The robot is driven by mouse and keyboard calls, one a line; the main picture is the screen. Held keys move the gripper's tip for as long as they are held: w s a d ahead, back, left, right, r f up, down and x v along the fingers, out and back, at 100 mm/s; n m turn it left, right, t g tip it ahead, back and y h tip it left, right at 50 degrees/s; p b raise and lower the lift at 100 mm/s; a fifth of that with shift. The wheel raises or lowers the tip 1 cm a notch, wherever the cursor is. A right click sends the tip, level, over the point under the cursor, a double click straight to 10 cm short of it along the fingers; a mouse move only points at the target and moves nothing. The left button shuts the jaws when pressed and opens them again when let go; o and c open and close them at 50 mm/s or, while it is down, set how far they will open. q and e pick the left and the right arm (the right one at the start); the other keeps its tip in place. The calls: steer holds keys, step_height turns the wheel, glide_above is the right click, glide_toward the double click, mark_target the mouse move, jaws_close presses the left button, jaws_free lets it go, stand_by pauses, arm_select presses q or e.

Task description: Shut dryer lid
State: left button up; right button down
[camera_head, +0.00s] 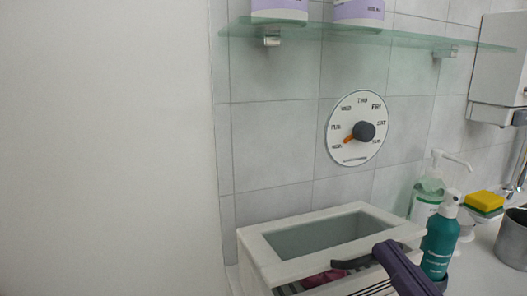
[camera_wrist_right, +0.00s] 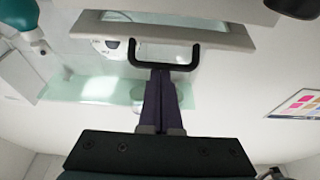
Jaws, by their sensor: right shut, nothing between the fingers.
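The dryer is a white box at the bottom middle of the head view, with a white-framed lid (camera_head: 275,243) that has a grey-green window. The lid appears partly raised: below its front edge I see a pinkish-red item (camera_head: 322,278) and dark slats inside. A black handle (camera_head: 352,263) is on the lid's front; it also shows in the right wrist view (camera_wrist_right: 133,55). My right gripper (camera_head: 382,247) has purple fingers, shut and empty, with tips at the handle; in the wrist view the tips (camera_wrist_right: 163,72) overlap it. I cannot tell whether they touch. My left gripper is out of view.
A teal pump bottle (camera_head: 440,245) stands close right of the dryer and my gripper. A glass shelf (camera_head: 370,37) and round day dial (camera_head: 357,130) are on the tiled wall.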

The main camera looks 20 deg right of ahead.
steer(key=shift+s+f+b, duration=0.15)
steer(key=shift+f+b, duration=0.25)
steer(key=shift+f, duration=0.25)
